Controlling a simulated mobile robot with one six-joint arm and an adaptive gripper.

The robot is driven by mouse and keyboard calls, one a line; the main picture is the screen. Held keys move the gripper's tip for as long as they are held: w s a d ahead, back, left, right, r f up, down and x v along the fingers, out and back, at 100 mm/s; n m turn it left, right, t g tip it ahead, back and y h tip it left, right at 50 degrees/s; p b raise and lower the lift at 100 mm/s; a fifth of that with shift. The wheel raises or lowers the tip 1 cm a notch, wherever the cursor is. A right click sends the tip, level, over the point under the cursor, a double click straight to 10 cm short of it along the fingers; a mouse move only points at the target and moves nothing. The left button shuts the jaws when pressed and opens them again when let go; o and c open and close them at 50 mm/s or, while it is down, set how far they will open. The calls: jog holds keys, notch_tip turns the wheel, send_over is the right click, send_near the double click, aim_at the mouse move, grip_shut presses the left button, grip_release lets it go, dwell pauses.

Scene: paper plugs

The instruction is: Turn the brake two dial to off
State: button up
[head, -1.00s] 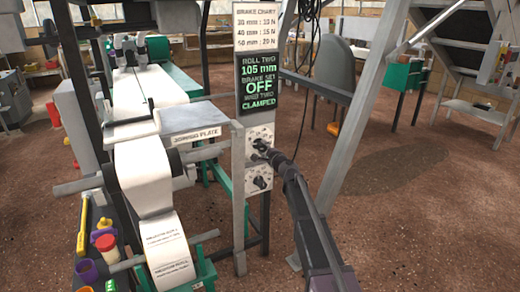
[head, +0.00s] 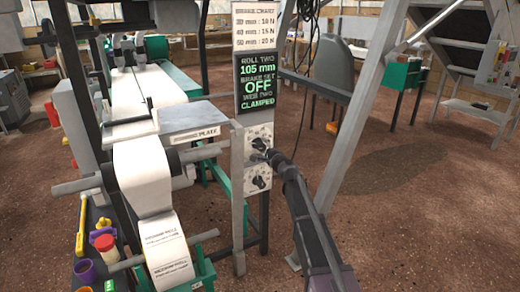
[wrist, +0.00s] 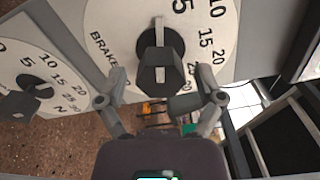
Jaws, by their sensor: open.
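Two dials sit one above the other on a pale panel in the head view. My gripper (head: 268,156) is at the upper dial (head: 259,138); the lower dial (head: 260,182) is clear of it. In the wrist view this near dial (wrist: 112,25) has a white face, part of the word BRAKE, and a dark knob (wrist: 160,70) with a white stripe pointing up the picture. My gripper (wrist: 160,80) is open, its fingers apart on either side of the knob. I cannot tell whether they touch it. The display (head: 259,86) reads brake set OFF, web two clamped.
The other dial (wrist: 45,60) shows at left in the wrist view. A joining plate (head: 195,117) and a paper roll (head: 145,180) stand left of the panel. A slanted grey post (head: 350,120) rises to the right. Open brown floor (head: 420,220) lies at right.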

jog(key=v, duration=1.1)
jog(key=shift+s+d, duration=0.2)
jog(key=shift+s, duration=0.1)
